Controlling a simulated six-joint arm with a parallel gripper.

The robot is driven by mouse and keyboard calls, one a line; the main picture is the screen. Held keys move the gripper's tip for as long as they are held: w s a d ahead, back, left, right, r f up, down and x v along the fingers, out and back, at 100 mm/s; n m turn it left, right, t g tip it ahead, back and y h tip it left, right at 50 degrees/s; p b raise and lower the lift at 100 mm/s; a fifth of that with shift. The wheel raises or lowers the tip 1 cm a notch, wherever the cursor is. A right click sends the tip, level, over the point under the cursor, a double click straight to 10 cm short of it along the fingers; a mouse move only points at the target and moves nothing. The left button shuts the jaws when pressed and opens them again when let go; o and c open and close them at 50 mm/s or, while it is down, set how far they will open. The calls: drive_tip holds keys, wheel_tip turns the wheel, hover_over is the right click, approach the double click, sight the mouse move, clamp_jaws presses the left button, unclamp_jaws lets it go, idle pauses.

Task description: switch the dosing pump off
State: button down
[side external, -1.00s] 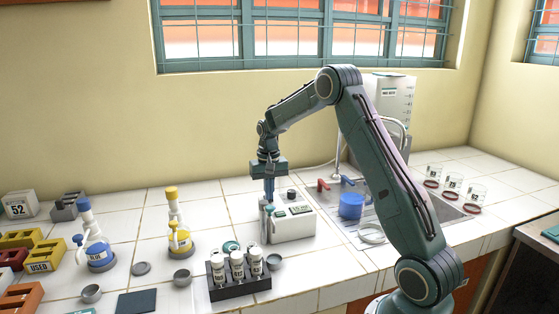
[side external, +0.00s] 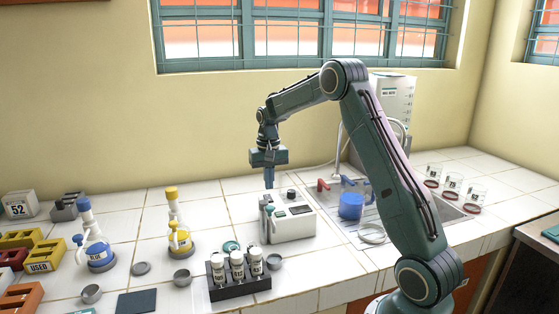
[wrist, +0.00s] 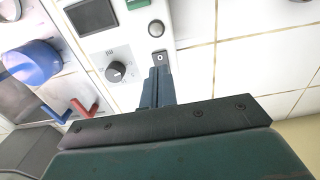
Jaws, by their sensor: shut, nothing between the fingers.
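The white box-shaped unit, which looks like the dosing pump (side external: 290,229), stands on the tiled counter left of the sink. Its top carries a dark display (wrist: 92,16), a dial knob (wrist: 116,71), a round grey button (wrist: 156,28) and a green part (wrist: 138,3). A small metal plate with a round fitting (wrist: 160,57) lies just beyond my fingertips in the wrist view; its on or off position cannot be read. My gripper (side external: 269,187) is shut and empty, pointing down above the back left of the unit, apparently clear of it. It also shows in the wrist view (wrist: 157,72).
A rack of white-capped bottles (side external: 240,286) stands in front of the unit. Yellow (side external: 179,236) and blue (side external: 99,252) flasks stand to the left. Tiles behind the unit are clear.

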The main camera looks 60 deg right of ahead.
sight(269, 200)
drive_tip(key=shift+r, duration=1.6)
drive_tip(key=shift+a+r, duration=0.1)
drive_tip(key=s+a+r+n+t, duration=0.1)
drive_tip(key=s+a+r+n, duration=0.1)
drive_tip(key=s+a+r, duration=0.5)
drive_tip(key=s+a+r+n+t, duration=0.1)
drive_tip(key=s+a+r+n, duration=0.15)
drive_tip(key=a+r, duration=0.45)
drive_tip(key=s+a+f+n+t, duration=0.1)
drive_tip(key=s+a+f+n, duration=0.1)
drive_tip(key=s+a, duration=0.4)
drive_tip(key=s+a+f+n+t, duration=0.2)
drive_tip(key=s+a, duration=0.4)
drive_tip(key=s, duration=0.5)
drive_tip(key=shift+s+a+t, duration=0.3)
drive_tip(key=shift+s, duration=0.05)
drive_tip(key=shift+n, duration=0.25)
